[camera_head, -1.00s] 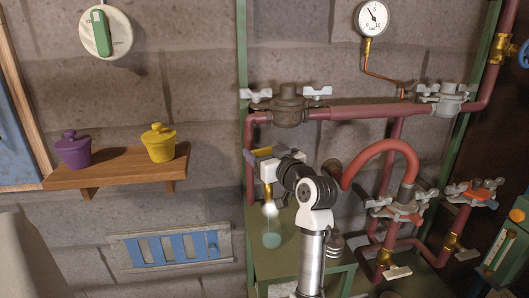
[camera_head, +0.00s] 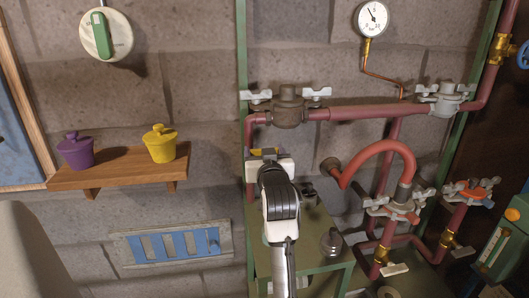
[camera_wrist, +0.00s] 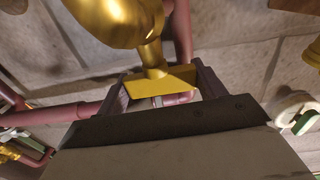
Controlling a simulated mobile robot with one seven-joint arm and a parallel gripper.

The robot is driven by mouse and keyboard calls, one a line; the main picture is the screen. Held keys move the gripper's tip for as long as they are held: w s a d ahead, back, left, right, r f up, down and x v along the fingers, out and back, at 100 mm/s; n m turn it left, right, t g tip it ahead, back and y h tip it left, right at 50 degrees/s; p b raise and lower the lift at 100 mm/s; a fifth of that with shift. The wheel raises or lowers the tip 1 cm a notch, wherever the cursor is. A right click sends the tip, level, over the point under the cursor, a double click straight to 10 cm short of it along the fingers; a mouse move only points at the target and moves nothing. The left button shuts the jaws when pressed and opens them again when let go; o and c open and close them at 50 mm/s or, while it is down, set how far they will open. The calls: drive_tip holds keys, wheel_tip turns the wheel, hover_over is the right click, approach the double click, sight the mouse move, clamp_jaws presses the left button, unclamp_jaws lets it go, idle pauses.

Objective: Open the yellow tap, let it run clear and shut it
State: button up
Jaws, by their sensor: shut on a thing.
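The yellow tap has a flat yellow handle (camera_wrist: 160,80) on a brass body (camera_wrist: 125,20), both large in the wrist view. My gripper (camera_wrist: 160,88) is shut on the handle, one dark finger on each side of it. In the head view only a strip of the yellow handle (camera_head: 264,151) shows above my gripper (camera_head: 264,160). My wrist and arm hide the tap's spout and the space beneath it, so I cannot see whether liquid runs.
Red pipes (camera_head: 360,112) with grey valves (camera_head: 288,106) and a curved red hose (camera_head: 378,150) are close on the right. A pressure gauge (camera_head: 372,18) hangs above. A wooden shelf (camera_head: 120,168) with purple (camera_head: 75,151) and yellow (camera_head: 159,144) pots is at the left.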

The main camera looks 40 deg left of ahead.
drive_tip(key=o, duration=0.9)
drive_tip(key=shift+s, duration=0.1)
drive_tip(key=b+v, duration=0.2)
drive_tip(key=v, duration=1.1)
drive_tip(key=shift+s+d+b, duration=0.25)
drive_tip(key=shift+s+b, duration=0.05)
drive_tip(key=shift+b, duration=0.1)
